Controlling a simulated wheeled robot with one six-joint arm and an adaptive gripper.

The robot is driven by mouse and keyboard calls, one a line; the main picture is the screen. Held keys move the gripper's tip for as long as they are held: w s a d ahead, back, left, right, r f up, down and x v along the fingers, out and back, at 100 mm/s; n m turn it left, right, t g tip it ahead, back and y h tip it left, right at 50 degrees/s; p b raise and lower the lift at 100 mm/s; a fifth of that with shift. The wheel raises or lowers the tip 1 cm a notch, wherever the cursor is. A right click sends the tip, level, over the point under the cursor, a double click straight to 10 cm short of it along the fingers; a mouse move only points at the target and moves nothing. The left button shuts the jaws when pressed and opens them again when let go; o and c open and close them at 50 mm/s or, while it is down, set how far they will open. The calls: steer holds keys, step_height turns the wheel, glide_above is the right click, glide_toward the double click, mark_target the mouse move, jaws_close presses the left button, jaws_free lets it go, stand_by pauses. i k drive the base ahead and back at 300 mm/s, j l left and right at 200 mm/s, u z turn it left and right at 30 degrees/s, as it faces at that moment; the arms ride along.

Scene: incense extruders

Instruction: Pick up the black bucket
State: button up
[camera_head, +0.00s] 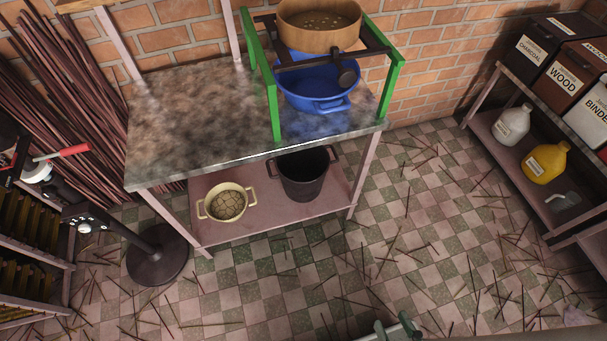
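The black bucket (304,180) stands upright on the lower shelf (265,222) of the table, under the worktop. It is round and open at the top, with a reddish handle on each side of the rim. The worktop edge hides part of its back rim. What looks like the end of my gripper (396,331) shows at the bottom edge, cut off by the frame. It is well in front of the bucket and apart from it. I cannot tell how its fingers stand.
A cream two-handled pot (226,202) stands left of the bucket. A black round-based stand (157,255) is at left. Scattered sticks lie on the open tiled floor (290,285).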

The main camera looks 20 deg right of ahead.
mark_target(302, 173)
steer(key=i+j+z, duration=0.2)
steer(key=i, duration=0.25)
steer(key=i+j+z, duration=0.2)
steer(key=i, duration=0.2)
steer(key=i+j+z, duration=0.2)
steer(key=i, duration=0.25)
